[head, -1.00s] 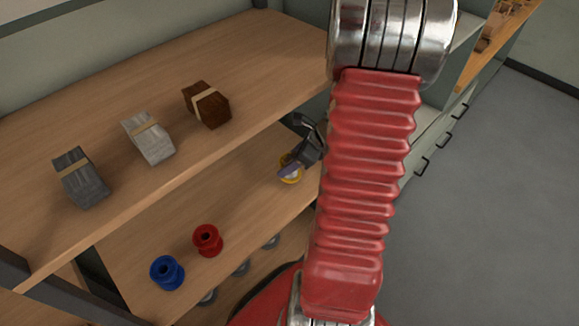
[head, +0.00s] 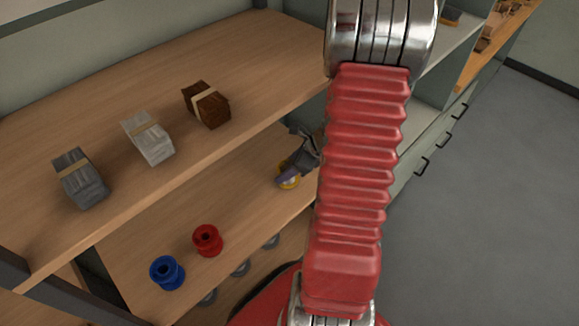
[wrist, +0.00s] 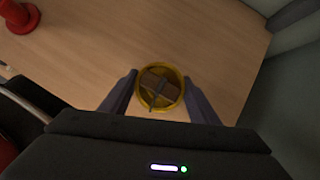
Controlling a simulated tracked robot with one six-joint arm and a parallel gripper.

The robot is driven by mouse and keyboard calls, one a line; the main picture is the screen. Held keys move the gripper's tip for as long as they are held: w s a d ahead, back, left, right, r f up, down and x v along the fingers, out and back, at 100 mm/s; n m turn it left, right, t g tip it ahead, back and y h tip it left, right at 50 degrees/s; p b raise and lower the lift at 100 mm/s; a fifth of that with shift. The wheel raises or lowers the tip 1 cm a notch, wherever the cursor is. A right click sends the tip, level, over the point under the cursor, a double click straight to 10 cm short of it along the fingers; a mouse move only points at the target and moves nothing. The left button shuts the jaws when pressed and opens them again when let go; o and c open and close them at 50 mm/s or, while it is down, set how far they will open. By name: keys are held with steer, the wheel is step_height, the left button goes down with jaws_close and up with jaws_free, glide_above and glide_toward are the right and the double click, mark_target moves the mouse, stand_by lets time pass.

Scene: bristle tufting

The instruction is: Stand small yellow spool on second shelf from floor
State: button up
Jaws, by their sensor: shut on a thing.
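The small yellow spool (head: 288,182) is at the right part of the wooden shelf (head: 215,210) that also holds a red and a blue spool. My gripper (wrist: 161,97) is shut on the yellow spool, with a dark finger on each side of it. In the wrist view the spool (wrist: 161,86) shows its round yellow rim from above, over the wood. I cannot tell whether its base touches the shelf. In the head view my red arm hides part of the shelf's right end.
A red spool (head: 207,240) and a blue spool (head: 167,272) stand to the left on the same shelf. The upper shelf (head: 100,130) holds three bristle bundles and overhangs behind. Grey rings (head: 240,268) lie below. Shelf surface between the red and yellow spools is clear.

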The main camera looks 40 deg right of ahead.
steer(key=o, duration=1.1)
steer(key=v, duration=1.2)
steer(key=shift+s, duration=0.1)
